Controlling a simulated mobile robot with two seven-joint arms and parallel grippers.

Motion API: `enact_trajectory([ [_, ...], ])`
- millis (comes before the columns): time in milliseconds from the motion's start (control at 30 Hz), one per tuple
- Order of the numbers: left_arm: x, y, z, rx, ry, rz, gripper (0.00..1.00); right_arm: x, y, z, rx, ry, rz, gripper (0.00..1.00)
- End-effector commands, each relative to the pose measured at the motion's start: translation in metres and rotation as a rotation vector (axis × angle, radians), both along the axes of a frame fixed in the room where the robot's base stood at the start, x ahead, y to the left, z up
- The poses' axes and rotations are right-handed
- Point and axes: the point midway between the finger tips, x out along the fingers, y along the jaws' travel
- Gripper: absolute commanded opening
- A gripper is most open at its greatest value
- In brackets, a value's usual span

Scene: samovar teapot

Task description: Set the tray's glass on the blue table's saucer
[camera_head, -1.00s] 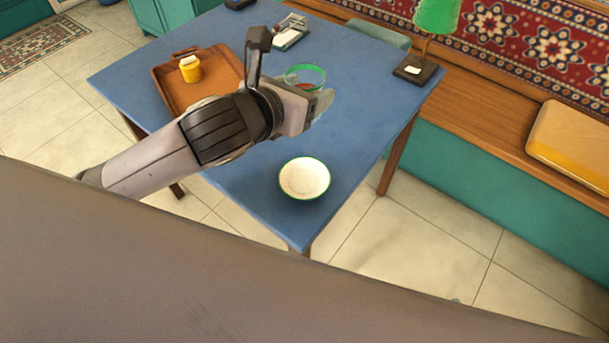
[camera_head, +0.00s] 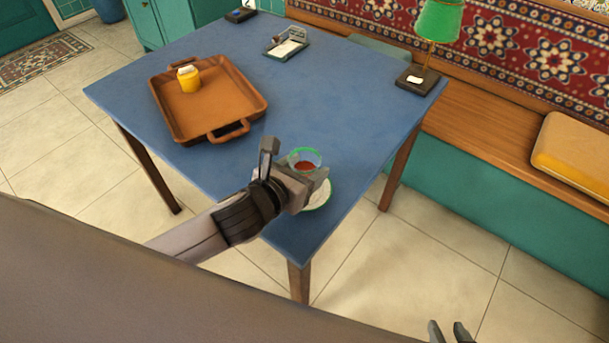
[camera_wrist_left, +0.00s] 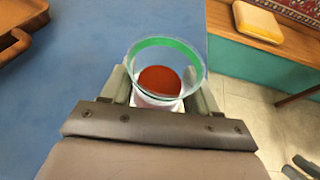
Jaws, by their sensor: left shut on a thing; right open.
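The glass (camera_head: 306,160) has a green rim band and holds red-brown tea. My left gripper (camera_head: 312,180) is shut on the glass. The left wrist view shows the glass (camera_wrist_left: 165,70) upright between the two fingers (camera_wrist_left: 165,95). The saucer (camera_head: 319,196), white with a green rim, is on the blue table (camera_head: 240,165) near its front right corner. The gripper and glass overlap the saucer in the head view, and the gap between glass and saucer is hidden. My right gripper (camera_head: 449,332) is open and empty at the bottom edge, away from the table.
The brown tray (camera_head: 215,105) stands at the table's left with a yellow container (camera_head: 188,79) on it. A green lamp (camera_head: 432,40) stands at the right back corner. A small scale-like item (camera_head: 287,45) lies at the back. The middle of the table is clear.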

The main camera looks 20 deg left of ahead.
Motion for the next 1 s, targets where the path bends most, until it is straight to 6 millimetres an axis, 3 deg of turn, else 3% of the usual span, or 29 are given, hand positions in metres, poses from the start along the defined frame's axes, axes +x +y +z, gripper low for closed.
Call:
enact_trajectory([
  [100, 0.000, 0.000, -0.014, -0.001, -0.002, 0.000, 0.22, 0.000, 0.001, -0.004, 0.004, 0.001, 0.000, 0.42],
  [667, 0.000, 0.000, -0.022, 0.000, -0.002, 0.000, 0.22, 0.002, 0.003, 0.000, 0.007, -0.006, 0.002, 0.42],
  [700, 0.000, 0.000, -0.023, 0.001, -0.001, 0.000, 0.63, 0.002, 0.003, 0.000, 0.007, -0.004, 0.002, 0.42],
  [767, 0.000, 0.000, -0.023, 0.000, -0.001, 0.000, 0.82, 0.002, 0.002, 0.000, 0.006, -0.003, 0.002, 0.42],
  [1000, 0.000, 0.000, -0.023, 0.000, -0.001, 0.000, 0.85, 0.001, 0.002, -0.002, 0.004, 0.001, 0.003, 0.42],
])
